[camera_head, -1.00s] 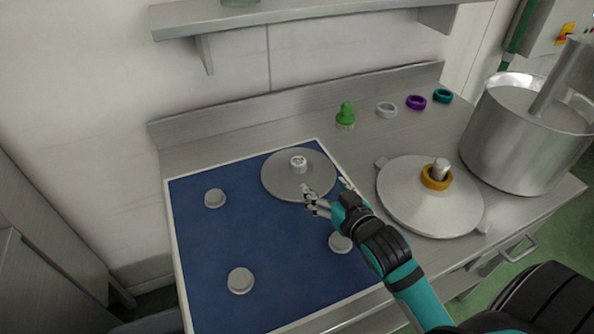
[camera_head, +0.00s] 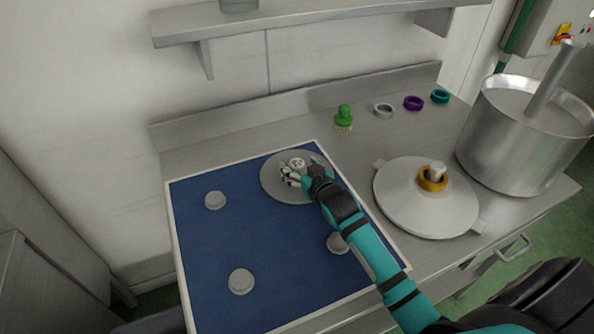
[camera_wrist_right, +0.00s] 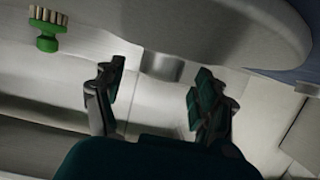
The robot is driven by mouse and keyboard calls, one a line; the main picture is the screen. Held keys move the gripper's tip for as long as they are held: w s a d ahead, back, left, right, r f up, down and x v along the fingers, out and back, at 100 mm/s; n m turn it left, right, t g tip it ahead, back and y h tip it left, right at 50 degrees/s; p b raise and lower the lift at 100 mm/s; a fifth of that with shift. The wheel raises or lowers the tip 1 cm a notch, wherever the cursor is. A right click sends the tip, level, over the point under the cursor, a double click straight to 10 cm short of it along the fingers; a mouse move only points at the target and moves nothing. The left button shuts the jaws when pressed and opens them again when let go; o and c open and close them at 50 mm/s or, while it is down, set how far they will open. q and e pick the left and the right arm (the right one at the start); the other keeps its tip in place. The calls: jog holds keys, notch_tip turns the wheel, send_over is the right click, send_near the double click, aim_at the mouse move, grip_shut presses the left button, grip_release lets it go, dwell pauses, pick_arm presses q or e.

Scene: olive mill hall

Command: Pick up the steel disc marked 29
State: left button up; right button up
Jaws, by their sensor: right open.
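A flat round steel disc (camera_head: 274,182) lies at the far right part of the blue mat (camera_head: 260,235), with a raised hub (camera_head: 297,162) in its middle. I cannot read a number on it. My right gripper (camera_head: 300,175) is over the disc, at the near side of the hub, with its arm coming in from the lower right. In the right wrist view the gripper (camera_wrist_right: 157,85) is open, its fingers apart, with the disc (camera_wrist_right: 215,30) and its hub (camera_wrist_right: 162,67) ahead, the hub lying between the finger directions. My left gripper is not in view.
Several small grey knobs (camera_head: 215,200) stand on the mat. To the right are a steel lid (camera_head: 405,205) with a yellow ring (camera_head: 432,179) and a large steel pot (camera_head: 510,140). A green brush (camera_head: 344,116) and several rings (camera_head: 413,103) line the back.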

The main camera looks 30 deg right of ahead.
jog(key=shift+w+f, duration=0.1)
jog(key=shift+w, duration=0.1)
grip_shut()
dwell(0.4)
